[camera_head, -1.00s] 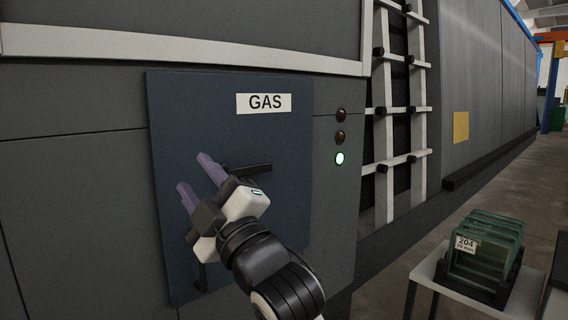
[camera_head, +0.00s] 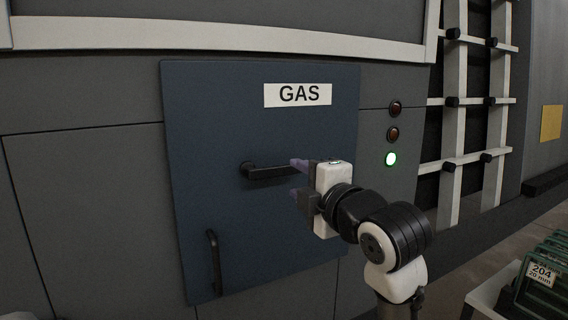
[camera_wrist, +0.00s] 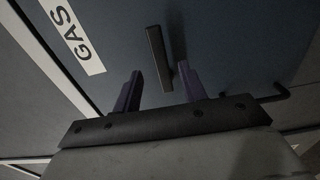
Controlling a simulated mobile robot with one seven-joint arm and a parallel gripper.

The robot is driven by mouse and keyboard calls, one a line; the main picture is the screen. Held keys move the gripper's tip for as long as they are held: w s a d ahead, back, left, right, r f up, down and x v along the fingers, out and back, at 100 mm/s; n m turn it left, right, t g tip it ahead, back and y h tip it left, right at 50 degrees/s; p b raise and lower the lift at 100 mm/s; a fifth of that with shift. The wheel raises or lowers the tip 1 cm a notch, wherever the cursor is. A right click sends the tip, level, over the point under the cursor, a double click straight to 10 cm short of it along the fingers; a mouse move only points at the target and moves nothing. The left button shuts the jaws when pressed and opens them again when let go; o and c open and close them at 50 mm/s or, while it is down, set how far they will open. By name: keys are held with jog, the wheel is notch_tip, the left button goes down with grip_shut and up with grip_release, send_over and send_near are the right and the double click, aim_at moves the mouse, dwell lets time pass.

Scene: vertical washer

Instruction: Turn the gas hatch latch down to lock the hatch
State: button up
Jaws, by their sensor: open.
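The blue gas hatch (camera_head: 230,120) is flush in the grey machine wall, with a white GAS label (camera_head: 298,95). Its black latch (camera_head: 262,172) is a bar lying about horizontal, pointing right. My gripper (camera_head: 297,178) is at the right end of the latch in the head view, its purple fingers pointing left. In the wrist view the latch (camera_wrist: 159,55) shows ahead of the gap between the open fingers (camera_wrist: 162,85), nearer the right finger. Nothing is clearly gripped; contact cannot be told.
A black vertical handle (camera_head: 213,262) sits at the hatch's lower left. A white ladder (camera_head: 457,110) stands further right. A table with green racks (camera_head: 545,275) is at lower right.

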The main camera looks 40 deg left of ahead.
aim_at(284, 171)
jog(key=p+x, duration=0.2)
jog(key=x, duration=0.5)
jog(key=shift+w+a, duration=0.1)
grip_shut()
